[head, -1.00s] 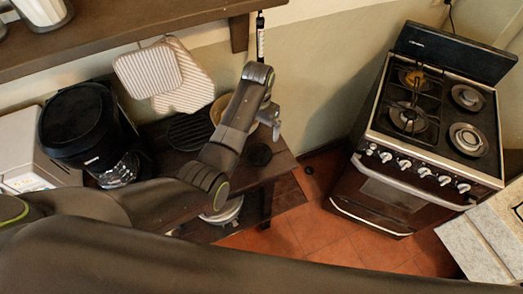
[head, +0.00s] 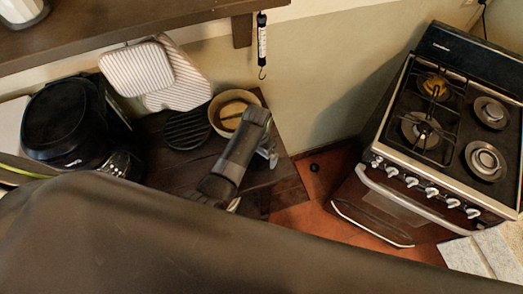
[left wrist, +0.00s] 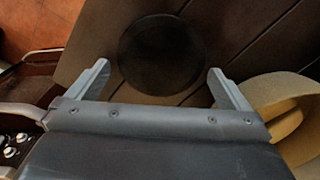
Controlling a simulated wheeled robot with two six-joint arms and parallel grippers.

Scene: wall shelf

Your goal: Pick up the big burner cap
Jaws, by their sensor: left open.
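The big burner cap, a round flat black disc (left wrist: 160,50), lies on the dark plank tabletop in the left wrist view. My left gripper (left wrist: 158,78) is open, with one finger on each side of the cap's near part in that picture. It holds nothing, and I cannot tell its height above the cap. In the head view my left gripper (head: 269,153) points down over the right part of the small dark table (head: 168,175). My arm and gripper hide the cap there. My right gripper is not in view.
A tan bowl (head: 226,128) and a round black grate (head: 187,130) stand near the gripper. A stove (head: 455,120) stands at right. A small dark disc (head: 314,167) is on the floor. A shelf (head: 130,28) runs above.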

